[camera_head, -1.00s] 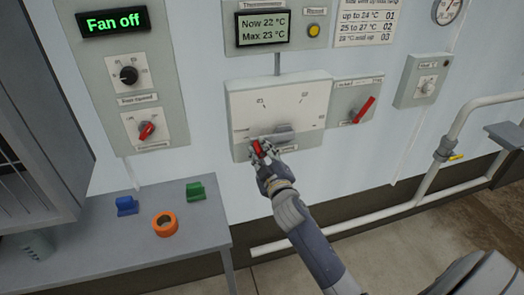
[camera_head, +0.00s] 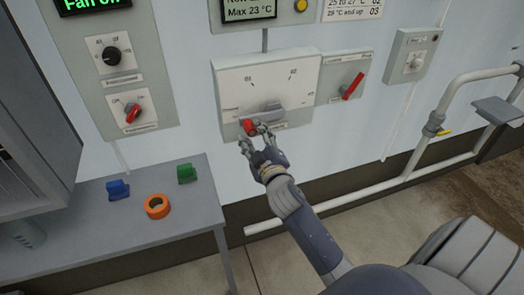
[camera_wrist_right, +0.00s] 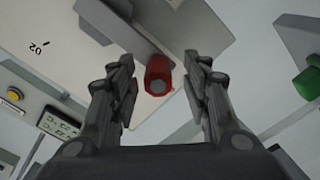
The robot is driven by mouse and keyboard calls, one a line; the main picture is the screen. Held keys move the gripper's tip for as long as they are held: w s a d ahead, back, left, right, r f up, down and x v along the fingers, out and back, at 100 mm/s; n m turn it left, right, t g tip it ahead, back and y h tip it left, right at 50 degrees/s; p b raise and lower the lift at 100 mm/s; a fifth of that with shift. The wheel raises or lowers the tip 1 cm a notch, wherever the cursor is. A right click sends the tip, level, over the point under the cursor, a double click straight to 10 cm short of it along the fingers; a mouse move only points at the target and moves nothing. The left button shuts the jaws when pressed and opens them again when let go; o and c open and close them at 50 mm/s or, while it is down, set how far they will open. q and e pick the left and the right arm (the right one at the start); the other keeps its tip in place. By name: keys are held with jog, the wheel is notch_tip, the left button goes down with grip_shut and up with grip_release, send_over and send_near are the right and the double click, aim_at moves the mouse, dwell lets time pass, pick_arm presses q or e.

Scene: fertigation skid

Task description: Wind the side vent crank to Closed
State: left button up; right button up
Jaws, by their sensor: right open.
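The side vent crank is a grey arm (camera_head: 262,114) with a red knob (camera_head: 249,127) on a pale dial panel (camera_head: 290,78). The crank points to the lower left of the panel, near a small label too blurred to read. My right gripper (camera_head: 257,139) is open just below and in front of the knob. In the right wrist view, the red knob (camera_wrist_right: 158,76) lies between the open fingers (camera_wrist_right: 163,88), with a gap on both sides. My left gripper is not in view.
A red-handled switch (camera_head: 352,87) sits right of the dial panel. A grey table (camera_head: 190,220) at lower left holds a blue piece (camera_head: 118,190), a green piece (camera_head: 187,173) and an orange ring (camera_head: 157,206). White pipes (camera_head: 400,180) run along the wall at right.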

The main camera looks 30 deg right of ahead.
jog(key=v, duration=0.9)
jog(key=shift+s, duration=0.25)
jog(key=s+a+f+g+y, duration=0.1)
jog(key=s+a+f+g, duration=0.1)
jog(key=f, duration=1)
jog(key=s+a+f+m+g+y, duration=0.1)
jog(key=s+a+f+g, duration=0.15)
jog(key=f, duration=0.95)
jog(key=s+a+f+g+y, duration=0.2)
jog(key=s+f+g, duration=0.1)
jog(key=f, duration=0.9)
jog(key=s+a+f+m+g, duration=0.1)
jog(key=s+f+g, duration=0.3)
jog(key=s+f, duration=0.95)
jog(key=s+f+m+g, duration=0.1)
jog(key=s+f, duration=0.4)
jog(key=s, duration=0.5)
jog(key=s+f+m+g, duration=0.1)
jog(key=s+f+g, duration=0.3)
jog(key=s, duration=0.6)
jog(key=shift+s+d+f, duration=0.2)
jog(key=shift+s+f, duration=0.2)
